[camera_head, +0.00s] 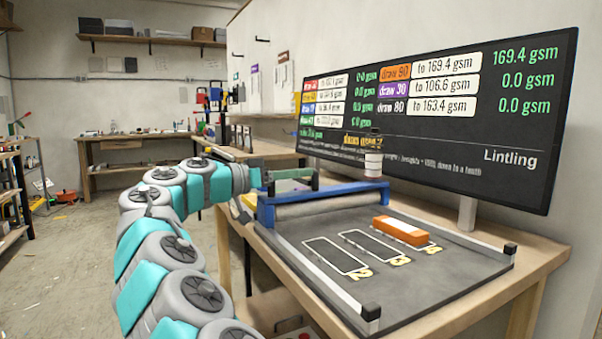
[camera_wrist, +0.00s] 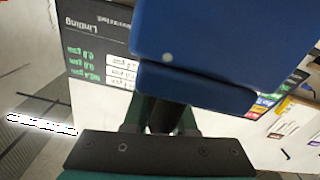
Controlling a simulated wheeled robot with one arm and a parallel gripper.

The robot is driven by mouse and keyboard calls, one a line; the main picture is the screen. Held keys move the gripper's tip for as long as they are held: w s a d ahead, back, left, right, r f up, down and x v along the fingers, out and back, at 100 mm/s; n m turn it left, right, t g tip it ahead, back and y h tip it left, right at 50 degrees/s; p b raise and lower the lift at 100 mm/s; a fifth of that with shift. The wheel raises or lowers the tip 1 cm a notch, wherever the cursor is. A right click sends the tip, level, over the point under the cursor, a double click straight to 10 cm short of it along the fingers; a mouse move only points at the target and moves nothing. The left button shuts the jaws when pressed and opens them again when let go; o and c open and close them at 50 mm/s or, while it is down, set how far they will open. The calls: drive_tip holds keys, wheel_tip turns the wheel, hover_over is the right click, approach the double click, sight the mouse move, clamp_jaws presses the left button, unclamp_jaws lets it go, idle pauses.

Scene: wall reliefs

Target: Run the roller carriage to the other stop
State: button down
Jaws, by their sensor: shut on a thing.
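The roller carriage (camera_head: 325,193) is a blue bar with a grey roller (camera_head: 330,207) under it, across the far end of a dark press bed (camera_head: 440,270). Its blue body also fills the top middle of the wrist view (camera_wrist: 195,45). My gripper (camera_head: 270,184) is at the carriage's left end, shut on its dark handle (camera_wrist: 160,114), which shows between the green fingers in the wrist view. Black stops stand at the near end of the rails, one at the front corner (camera_head: 371,313) and one at the right corner (camera_head: 510,249). The far stops are hidden.
An orange block (camera_head: 385,222) with a white label lies on the outlined slot at right; the other two outlines are empty. A small bottle (camera_head: 373,160) shows behind the carriage's right end. A large screen (camera_head: 440,120) stands behind the bench. The left rail (camera_head: 315,275) is clear.

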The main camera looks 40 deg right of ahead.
drive_tip(key=shift+w+r, duration=0.1)
drive_tip(key=shift+w, duration=0.05)
drive_tip(key=c, duration=0.8)
unclamp_jaws()
drive_tip(key=shift+o, duration=0.2)
drive_tip(key=v, duration=0.7)
drive_tip(key=shift+w+a, duration=0.15)
drive_tip(key=shift+w, duration=0.05)
drive_tip(key=shift+a, duration=0.25)
